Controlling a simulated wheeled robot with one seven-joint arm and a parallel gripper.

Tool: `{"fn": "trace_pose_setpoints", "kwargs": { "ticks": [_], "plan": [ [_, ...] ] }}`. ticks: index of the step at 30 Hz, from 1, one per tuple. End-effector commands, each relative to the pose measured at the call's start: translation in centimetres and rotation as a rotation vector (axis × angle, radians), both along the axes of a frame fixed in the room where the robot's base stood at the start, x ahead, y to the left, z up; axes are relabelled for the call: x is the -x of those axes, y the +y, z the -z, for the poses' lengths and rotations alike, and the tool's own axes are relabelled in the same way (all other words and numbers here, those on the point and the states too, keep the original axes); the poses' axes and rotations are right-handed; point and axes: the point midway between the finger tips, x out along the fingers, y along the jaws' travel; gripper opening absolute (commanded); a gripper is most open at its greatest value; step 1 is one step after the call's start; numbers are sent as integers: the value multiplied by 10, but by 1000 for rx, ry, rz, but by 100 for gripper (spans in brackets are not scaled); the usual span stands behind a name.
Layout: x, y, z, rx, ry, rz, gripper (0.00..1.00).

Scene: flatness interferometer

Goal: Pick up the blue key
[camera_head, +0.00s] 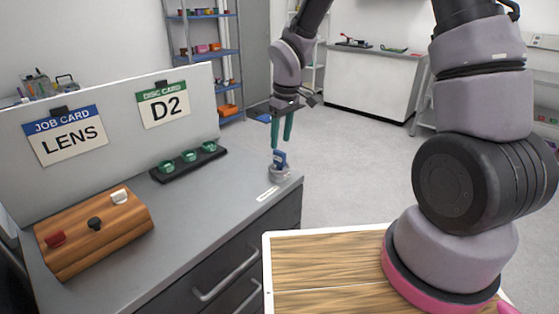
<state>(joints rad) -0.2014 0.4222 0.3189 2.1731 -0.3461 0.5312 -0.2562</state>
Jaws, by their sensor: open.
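The blue key (280,158) stands upright in a small round light-grey holder (280,174) near the right edge of the grey bench top. My gripper (281,144) hangs above it with two green fingers pointing down. The fingers are apart, and their tips are close to the top of the key. The view does not show clearly whether the tips are level with the key or just above it. Nothing is held between the fingers.
On the bench (190,236) are a dark strip with green pieces (189,161) and a wooden box (94,235) with red, black and white knobs. A panel behind carries a LENS card (67,136) and a D2 card (164,104). Floor to the right is free.

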Motion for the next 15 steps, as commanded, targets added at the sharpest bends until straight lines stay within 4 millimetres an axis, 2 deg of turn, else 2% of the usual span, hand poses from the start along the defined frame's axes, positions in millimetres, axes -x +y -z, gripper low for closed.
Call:
{"fn": "trace_pose_setpoints", "kwargs": {
  "ticks": [5, 12, 15],
  "plan": [
    [-1, 1, 13, 0, 1, 1, 55],
    [-6, 2, 48, 1, 3, 1, 55],
    [-8, 3, 56, 1, 1, 1, 55]
  ]
}}
